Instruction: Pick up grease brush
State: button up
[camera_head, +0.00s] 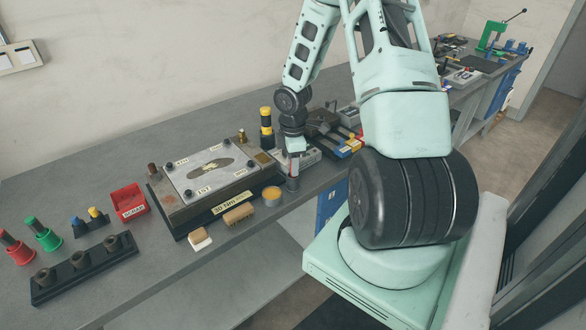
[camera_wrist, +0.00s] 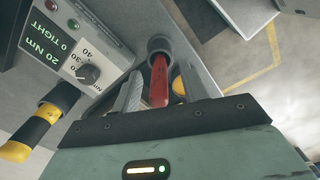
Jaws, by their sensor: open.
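The grease brush shows in the wrist view as a red handle (camera_wrist: 159,82) standing in a round grey cup (camera_wrist: 160,44). The handle lies between the two fingers of my gripper (camera_wrist: 157,88). The fingers are open, and I cannot tell whether either touches the handle. In the head view my gripper (camera_head: 295,148) points down over the grey cup (camera_head: 292,184) near the bench's front edge. The brush is mostly hidden there, and its bristles are not visible.
A controller box (camera_wrist: 85,55) and a black-and-yellow driver (camera_wrist: 40,125) stand close on the left. An orange-topped tin (camera_head: 271,196) sits left of the cup, beside the large plate fixture (camera_head: 212,172). A red bin (camera_head: 130,200) stands farther left. The bench edge is close.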

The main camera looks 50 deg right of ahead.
jog(key=shift+f, duration=0.25)
grip_shut()
jog(key=shift+r, duration=0.1)
notch_tip(320, 180, up, 10)
jog(key=shift+f, duration=0.1)
